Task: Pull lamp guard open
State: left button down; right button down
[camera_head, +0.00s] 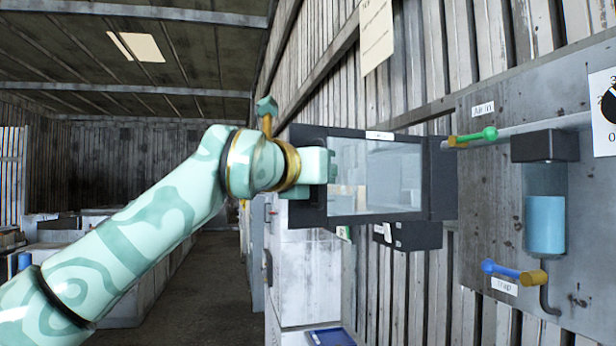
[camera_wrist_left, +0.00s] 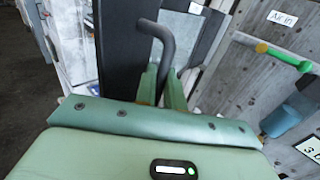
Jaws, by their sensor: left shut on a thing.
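The lamp guard (camera_head: 376,177) is a glazed panel in a dark frame on the plank wall, near the middle of the head view. A small white label sits on its top edge. My left gripper (camera_head: 328,166) is at the guard's left side. In the left wrist view, the green fingers (camera_wrist_left: 162,88) are shut around the lower part of a dark bent handle (camera_wrist_left: 160,42) beside the dark frame (camera_wrist_left: 120,48). The fingertips are partly hidden in both views. How far the guard stands out is hard to tell. My right gripper is not in view.
To the right, a grey board (camera_head: 490,200) carries a green-ended lever (camera_head: 478,137), a blue-ended lever (camera_head: 512,271) and a blue-filled glass bowl (camera_head: 545,222). A dark box (camera_head: 412,236) is below the guard. White cabinets (camera_head: 305,265) stand below left. The aisle floor (camera_head: 200,290) is clear.

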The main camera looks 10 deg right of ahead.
pick_arm(q)
jog(key=shift+r, duration=0.25)
